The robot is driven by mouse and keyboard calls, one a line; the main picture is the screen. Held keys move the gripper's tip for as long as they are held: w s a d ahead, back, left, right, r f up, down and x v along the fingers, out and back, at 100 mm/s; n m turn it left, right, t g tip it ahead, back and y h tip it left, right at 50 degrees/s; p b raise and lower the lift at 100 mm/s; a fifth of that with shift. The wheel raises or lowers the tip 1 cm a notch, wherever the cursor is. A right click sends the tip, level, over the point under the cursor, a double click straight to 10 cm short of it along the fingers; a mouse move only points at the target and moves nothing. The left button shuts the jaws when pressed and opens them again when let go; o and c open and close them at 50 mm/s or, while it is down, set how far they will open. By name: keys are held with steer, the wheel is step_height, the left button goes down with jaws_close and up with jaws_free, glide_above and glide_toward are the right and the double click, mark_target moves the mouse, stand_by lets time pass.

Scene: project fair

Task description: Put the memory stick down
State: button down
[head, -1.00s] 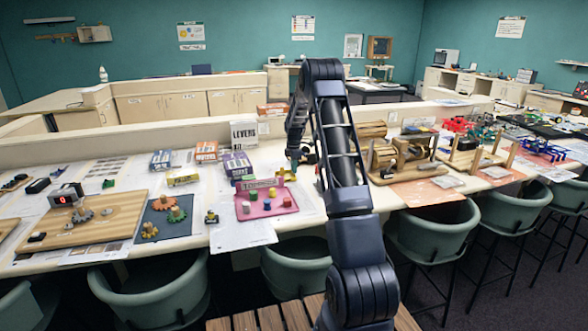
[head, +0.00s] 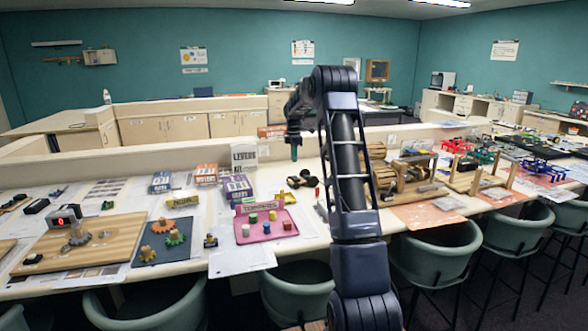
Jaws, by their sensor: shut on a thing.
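My gripper (head: 294,141) is in the head view, left of my upright arm, pointing down above the back part of the long table. It is shut on a small teal-green piece, which I take to be the memory stick (head: 294,153). The stick hangs below the fingers, clear of the tabletop. The fingers are small and dark here, so the exact grip is hard to see.
A pink tray (head: 268,236) with several coloured pieces lies in front. Kit boxes, including one marked LEVERS (head: 244,157), stand to the left. Wooden models (head: 400,180) stand right of my arm. Green chairs (head: 436,249) line the front edge.

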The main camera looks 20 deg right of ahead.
steer(key=shift+r, duration=0.9)
steer(key=shift+a, duration=0.4)
steer(key=f, duration=0.5)
steer(key=a+f, duration=0.1)
steer(key=f, duration=0.5)
steer(key=a+f, duration=0.1)
steer(key=f, duration=0.4)
steer(key=shift+a+f, duration=0.1)
steer(key=shift+f, duration=2.5)
steer(key=c, duration=1.5)
jaws_free()
steer(key=shift+f, duration=0.1)
steer(key=shift+o, duration=0.2)
